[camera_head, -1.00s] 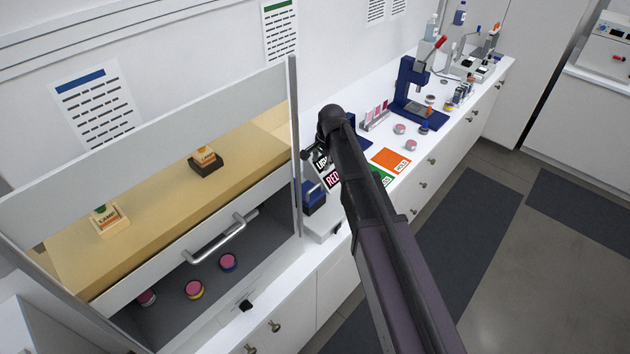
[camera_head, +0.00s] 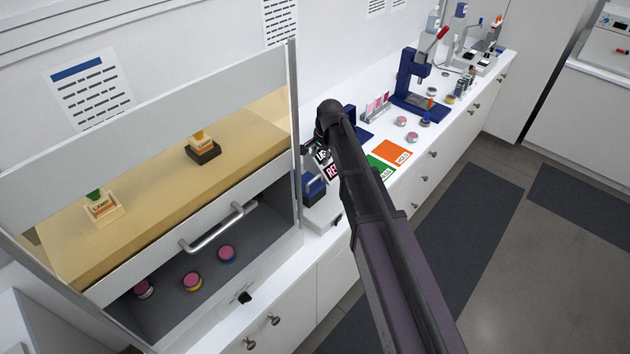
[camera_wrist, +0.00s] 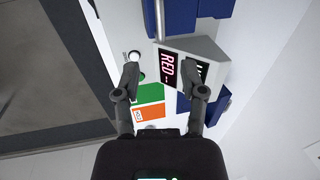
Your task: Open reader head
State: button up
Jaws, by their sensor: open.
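The reader shows in the head view as a pale base (camera_head: 322,214) with a blue head (camera_head: 313,189) that carries a silver handle. In the wrist view the blue head (camera_wrist: 182,14) and the silver handle (camera_wrist: 159,18) are at the top edge, partly cut off. A grey wedge-shaped housing with a lit "RED" display (camera_wrist: 168,66) is below them. My gripper (camera_wrist: 160,74) is open and empty, its fingers apart on either side of that display in the picture. In the head view my arm hides most of the gripper. The head's underside is not visible.
Green (camera_head: 381,171) and orange (camera_head: 391,153) mats lie on the counter beyond my arm. A blue press (camera_head: 413,85) and several jars stand farther right. At left is a cabinet with a raised sash and handle (camera_head: 218,228), with jars inside.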

aim_at(314, 179)
jog(key=shift+w+a+f+b, duration=0.25)
jog(key=shift+a+f+b, duration=0.05)
jog(key=shift+f+b, duration=1.5)
jog(key=shift+w+a+f+b, duration=0.2)
jog(key=shift+a+f+b, duration=0.05)
jog(key=shift+f+b, duration=1.5)
jog(key=shift+w+a+f+b, duration=0.25)
jog(key=shift+a+f+b, duration=0.05)
jog(key=shift+f+b, duration=1.5)
jog(key=shift+f, duration=0.15)
grip_shut()
